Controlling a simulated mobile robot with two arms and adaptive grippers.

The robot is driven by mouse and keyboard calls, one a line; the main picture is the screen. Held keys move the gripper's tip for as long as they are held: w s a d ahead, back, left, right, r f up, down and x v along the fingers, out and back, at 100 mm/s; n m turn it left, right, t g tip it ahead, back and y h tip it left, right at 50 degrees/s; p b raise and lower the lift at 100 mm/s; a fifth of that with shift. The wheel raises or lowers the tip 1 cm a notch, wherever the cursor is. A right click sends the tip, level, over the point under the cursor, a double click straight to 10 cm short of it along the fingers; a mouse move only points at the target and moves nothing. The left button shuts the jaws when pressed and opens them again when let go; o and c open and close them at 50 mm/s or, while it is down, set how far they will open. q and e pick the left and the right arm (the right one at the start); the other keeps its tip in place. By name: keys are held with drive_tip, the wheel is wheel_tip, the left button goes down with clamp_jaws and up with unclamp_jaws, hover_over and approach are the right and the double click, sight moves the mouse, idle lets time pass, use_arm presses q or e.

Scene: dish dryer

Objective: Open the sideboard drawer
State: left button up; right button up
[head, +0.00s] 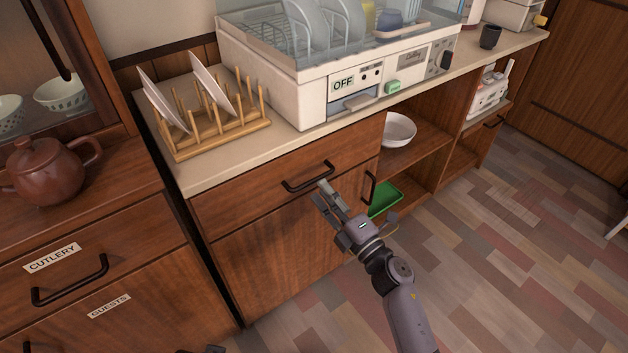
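The sideboard (270,254) has a wooden drawer (245,197) under its pale countertop. The drawer is closed flush, and its black bar handle (308,178) shows on the front. My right gripper (323,190) is at the drawer front, with its fingertips just below the right part of the handle. The fingers look close together, and I cannot tell whether they are apart or touch the handle. A small dark part at the bottom edge (214,349) may be my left gripper; its fingers cannot be made out.
A cabinet at the left has drawers labelled CUTLERY (52,258) and GUESTS (109,306); a brown teapot (45,172) stands on it. A wooden rack with plates (220,128) and a dish dryer (285,95) stand on the counter. The floor (500,260) at right is clear.

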sight(314, 179)
use_arm(q)
drive_tip(key=shift+w+r, duration=0.15)
drive_tip(key=shift+r, duration=0.8)
use_arm(e)
drive_tip(key=shift+x, duration=2.35)
clamp_jaws()
use_arm(q)
drive_tip(key=shift+f, duration=0.25)
drive_tip(key=shift+r, duration=0.15)
use_arm(e)
drive_tip(key=shift+f, duration=0.1)
